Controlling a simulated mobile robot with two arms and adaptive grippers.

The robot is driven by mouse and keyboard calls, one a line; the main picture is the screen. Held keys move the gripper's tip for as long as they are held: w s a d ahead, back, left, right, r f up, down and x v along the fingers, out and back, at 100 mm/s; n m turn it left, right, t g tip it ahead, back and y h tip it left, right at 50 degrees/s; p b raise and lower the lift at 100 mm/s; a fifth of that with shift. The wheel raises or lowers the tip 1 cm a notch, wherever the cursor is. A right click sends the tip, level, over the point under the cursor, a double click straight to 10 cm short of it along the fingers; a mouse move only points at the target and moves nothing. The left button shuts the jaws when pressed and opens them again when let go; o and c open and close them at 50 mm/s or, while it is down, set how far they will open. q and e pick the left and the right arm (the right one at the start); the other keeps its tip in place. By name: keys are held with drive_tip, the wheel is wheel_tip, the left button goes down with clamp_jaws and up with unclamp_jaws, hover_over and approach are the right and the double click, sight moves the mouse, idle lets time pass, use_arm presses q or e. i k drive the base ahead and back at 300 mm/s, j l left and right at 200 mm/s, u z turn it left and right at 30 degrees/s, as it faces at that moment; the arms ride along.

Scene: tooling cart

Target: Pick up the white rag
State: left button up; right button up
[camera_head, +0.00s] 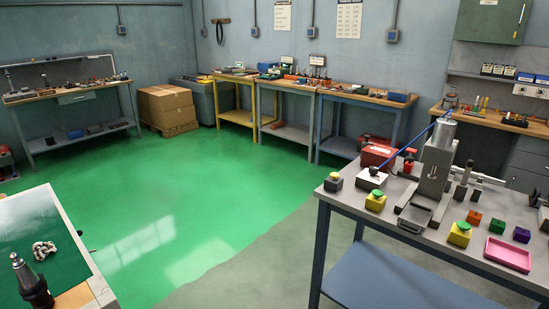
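A crumpled white rag (45,250) lies on the green top of a table (30,222) at the lower left. It looks bunched up, with some darker spots or folds. Neither of my grippers shows in this view, so I cannot see where they are relative to the rag.
A dark tool holder (30,284) stands near the rag. On the right, a blue-legged cart (330,197) carries a press (436,160), a pink tray (508,254) and coloured blocks. Green floor (180,200) lies open between the tables. Boxes (166,106) and benches line the back.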

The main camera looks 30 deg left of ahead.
sight(40, 249)
drive_tip(key=i+l+u, duration=0.1)
drive_tip(key=i, duration=0.3)
drive_tip(key=i+l, duration=0.1)
drive_tip(key=i, duration=0.25)
drive_tip(key=i+u, duration=0.15)
drive_tip(key=u, duration=0.3)
drive_tip(key=i+u, duration=0.2)
drive_tip(key=u, duration=0.25)
drive_tip(key=i+u, duration=0.2)
drive_tip(key=u, duration=0.25)
drive_tip(key=i+l+u, duration=0.15)
drive_tip(key=u, duration=0.3)
